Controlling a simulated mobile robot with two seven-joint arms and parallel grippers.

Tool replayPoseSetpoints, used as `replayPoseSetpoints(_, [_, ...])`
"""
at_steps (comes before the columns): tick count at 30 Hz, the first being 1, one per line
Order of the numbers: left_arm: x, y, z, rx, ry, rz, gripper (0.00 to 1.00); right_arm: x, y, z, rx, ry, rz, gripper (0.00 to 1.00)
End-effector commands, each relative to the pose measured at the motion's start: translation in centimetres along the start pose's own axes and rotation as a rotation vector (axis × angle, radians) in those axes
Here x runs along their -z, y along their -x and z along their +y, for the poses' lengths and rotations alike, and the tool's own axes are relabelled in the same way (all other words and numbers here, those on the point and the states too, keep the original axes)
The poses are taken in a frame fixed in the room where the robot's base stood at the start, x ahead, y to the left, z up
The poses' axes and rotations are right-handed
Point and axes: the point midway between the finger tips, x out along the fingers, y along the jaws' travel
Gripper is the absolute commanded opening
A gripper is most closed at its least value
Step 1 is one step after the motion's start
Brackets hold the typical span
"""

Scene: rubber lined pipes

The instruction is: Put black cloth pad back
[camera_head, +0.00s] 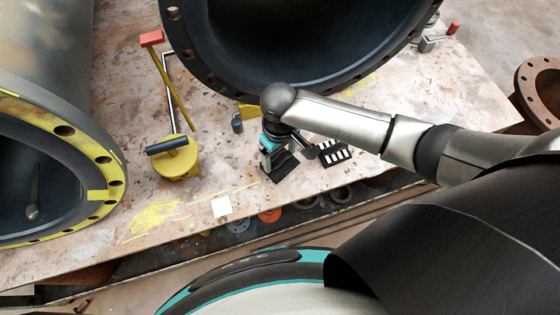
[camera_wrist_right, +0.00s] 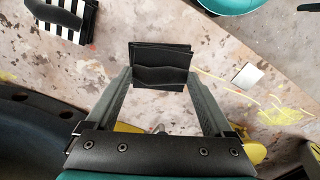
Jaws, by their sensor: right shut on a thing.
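My right gripper (camera_wrist_right: 160,90) is shut on the black cloth pad (camera_wrist_right: 162,64), which sits between its two fingertips in the right wrist view. In the head view the pad (camera_head: 283,168) shows below my right gripper (camera_head: 274,160), over the stained tabletop. I cannot tell whether the pad touches the table or is a little above it. Part of the pad is hidden by the gripper in the head view. My left gripper is not in view.
A black-and-white striped item (camera_head: 334,152) lies right of the pad. Large flanged pipes (camera_head: 190,60) stand behind and at left. The table's front edge is close, with rings below it.

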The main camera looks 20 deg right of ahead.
Motion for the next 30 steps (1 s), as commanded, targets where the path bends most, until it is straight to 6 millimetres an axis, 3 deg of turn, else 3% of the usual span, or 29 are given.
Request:
replayPoseSetpoints(6, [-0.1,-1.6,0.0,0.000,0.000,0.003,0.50,-0.1,-3.5,0.0,0.000,-0.001,-0.003,0.42])
replayPoseSetpoints(18, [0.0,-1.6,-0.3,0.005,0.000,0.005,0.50,0.0,-3.9,0.0,0.000,-0.001,0.000,0.42])
replayPoseSetpoints(19, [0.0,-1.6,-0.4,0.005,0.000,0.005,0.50,0.0,-3.9,0.0,0.000,-0.001,0.000,0.89])
replayPoseSetpoints(22, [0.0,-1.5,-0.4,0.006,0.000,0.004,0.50,-0.1,-3.9,0.0,0.000,-0.001,0.000,1.00])
replayPoseSetpoints(30, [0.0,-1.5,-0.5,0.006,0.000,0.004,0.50,0.0,-3.7,0.0,0.000,-0.001,0.000,1.00])
